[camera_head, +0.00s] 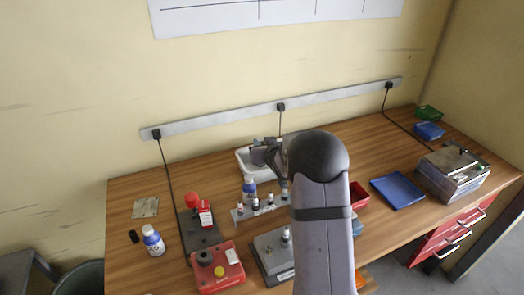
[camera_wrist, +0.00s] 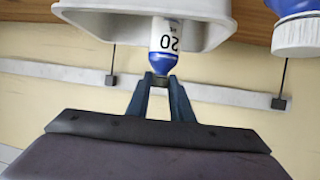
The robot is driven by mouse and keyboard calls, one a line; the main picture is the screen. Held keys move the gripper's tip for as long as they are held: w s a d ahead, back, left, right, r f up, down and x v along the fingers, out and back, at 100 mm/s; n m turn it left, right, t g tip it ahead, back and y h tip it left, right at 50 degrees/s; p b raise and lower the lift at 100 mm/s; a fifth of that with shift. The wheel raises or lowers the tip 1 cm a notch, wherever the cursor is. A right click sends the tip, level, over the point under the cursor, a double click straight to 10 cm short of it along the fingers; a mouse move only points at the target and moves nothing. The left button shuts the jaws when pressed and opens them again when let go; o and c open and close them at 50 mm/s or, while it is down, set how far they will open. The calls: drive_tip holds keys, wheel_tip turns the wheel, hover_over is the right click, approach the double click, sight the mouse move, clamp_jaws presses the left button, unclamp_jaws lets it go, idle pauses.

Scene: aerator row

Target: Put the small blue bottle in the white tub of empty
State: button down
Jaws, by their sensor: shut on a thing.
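The small blue bottle (camera_wrist: 166,42), with a white label reading 20 and a dark cap, is in my gripper (camera_wrist: 160,82). The two fingers are shut on its cap end. The white tub (camera_wrist: 205,40) fills the top of the wrist view, and the bottle overlaps its wall there. I cannot tell whether the bottle is inside the tub or beside it. In the head view the tub (camera_head: 241,160) stands at the back of the bench, partly hidden by my gripper and arm. I cannot make out the held bottle there.
A larger blue bottle (camera_head: 249,186) stands in front of the tub, near a rack (camera_head: 240,215) of small vials. Another blue-and-white bottle (camera_head: 153,241) stands at left. A red button box (camera_head: 218,270) is at front; a blue tray (camera_head: 397,191) lies right. A wall rail (camera_head: 220,118) runs behind.

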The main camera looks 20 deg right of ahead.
drive_tip(key=shift+f+p, duration=0.3)
drive_tip(key=shift+f, duration=1.35)
drive_tip(key=shift+f, duration=0.15)
drive_tip(key=shift+f, duration=0.15)
drive_tip(key=c, duration=1.6)
unclamp_jaws()
drive_tip(key=shift+o, duration=0.2)
drive_tip(key=shift+r, duration=0.3)
drive_tip(key=b+v, duration=0.2)
drive_tip(key=v, duration=1)
drive_tip(key=shift+b, duration=0.35)
